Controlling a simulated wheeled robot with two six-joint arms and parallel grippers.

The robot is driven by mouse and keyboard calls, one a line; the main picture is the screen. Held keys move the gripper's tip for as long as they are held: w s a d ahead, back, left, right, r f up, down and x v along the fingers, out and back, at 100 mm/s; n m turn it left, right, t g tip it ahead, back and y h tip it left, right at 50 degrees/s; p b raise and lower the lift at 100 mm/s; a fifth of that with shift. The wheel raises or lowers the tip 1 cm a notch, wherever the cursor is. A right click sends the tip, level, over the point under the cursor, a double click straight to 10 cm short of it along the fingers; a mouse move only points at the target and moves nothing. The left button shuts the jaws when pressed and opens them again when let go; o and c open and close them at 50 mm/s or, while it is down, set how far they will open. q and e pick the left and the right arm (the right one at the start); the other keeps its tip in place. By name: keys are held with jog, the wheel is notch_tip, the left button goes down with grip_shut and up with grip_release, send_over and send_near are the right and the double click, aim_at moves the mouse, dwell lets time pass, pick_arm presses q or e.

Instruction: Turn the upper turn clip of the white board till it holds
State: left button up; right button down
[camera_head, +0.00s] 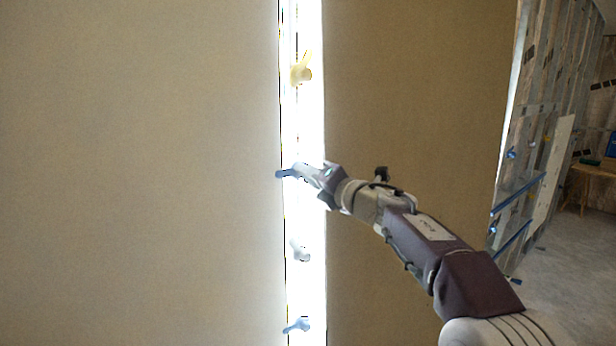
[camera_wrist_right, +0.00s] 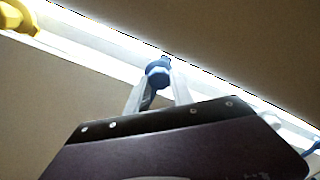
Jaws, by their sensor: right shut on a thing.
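The blue turn clip (camera_head: 282,174) sits on the bright vertical strip between two large boards. Its arm points left, its tip at the edge of the left board (camera_head: 140,180). My right gripper (camera_head: 301,172) reaches in from the right and is shut on this clip. In the right wrist view the clip's blue knob (camera_wrist_right: 158,74) shows between the two fingers of the gripper (camera_wrist_right: 158,88). The gripper partly hides the clip. I cannot tell from colour which board is the white one. My left gripper is not in view.
A yellow clip (camera_head: 301,72) sits higher on the strip. A pale clip (camera_head: 300,252) and another blue clip (camera_head: 297,325) sit lower. The right board (camera_head: 415,100) stands behind my arm. A stud wall (camera_head: 535,120) and a wooden table (camera_head: 592,172) are at the far right.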

jog(key=shift+f, duration=0.35)
jog(key=c, duration=1.4)
grip_release()
jog(key=shift+r, duration=0.2)
jog(key=shift+s, duration=0.1)
jog(key=b+v, duration=0.3)
jog(key=v, duration=0.6)
